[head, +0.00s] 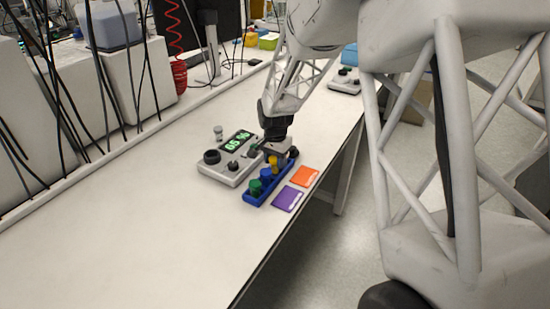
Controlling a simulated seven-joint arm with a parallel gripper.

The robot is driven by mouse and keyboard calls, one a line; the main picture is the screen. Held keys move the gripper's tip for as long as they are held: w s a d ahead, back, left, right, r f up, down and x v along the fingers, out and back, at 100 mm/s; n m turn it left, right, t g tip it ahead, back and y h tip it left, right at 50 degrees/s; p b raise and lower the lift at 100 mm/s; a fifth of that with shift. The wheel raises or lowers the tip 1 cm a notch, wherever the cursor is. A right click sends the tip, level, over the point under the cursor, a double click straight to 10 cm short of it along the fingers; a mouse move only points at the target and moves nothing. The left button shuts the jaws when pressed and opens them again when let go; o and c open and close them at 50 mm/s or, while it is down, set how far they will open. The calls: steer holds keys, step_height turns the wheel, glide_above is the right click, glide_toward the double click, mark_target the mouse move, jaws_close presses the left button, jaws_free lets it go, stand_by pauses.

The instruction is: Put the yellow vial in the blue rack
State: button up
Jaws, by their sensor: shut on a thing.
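The blue rack (252,200) is a long narrow block on the white bench, lying diagonally beside the grey device. A green-capped vial (256,187) and a blue-capped vial (266,175) stand in its near half. A dark round cap (293,152) shows at its far end. My gripper (274,153) points down over the rack's far half and is shut on the yellow vial (274,163). The yellow vial is upright at the rack, behind the blue one. Its lower end is hidden, so I cannot tell how deep it sits.
A grey device (228,172) with a green display and knobs stands just left of the rack. Orange (305,176) and purple (288,199) cards lie right of the rack, near the bench edge. The near bench is clear.

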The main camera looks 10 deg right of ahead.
steer(key=shift+f, duration=0.75)
stand_by(0.8)
steer(key=o, duration=1)
steer(key=shift+o, duration=0.5)
steer(key=o, duration=0.4)
steer(key=shift+r, duration=0.1)
steer(key=shift+r, duration=3.4)
steer(key=shift+s, duration=0.1)
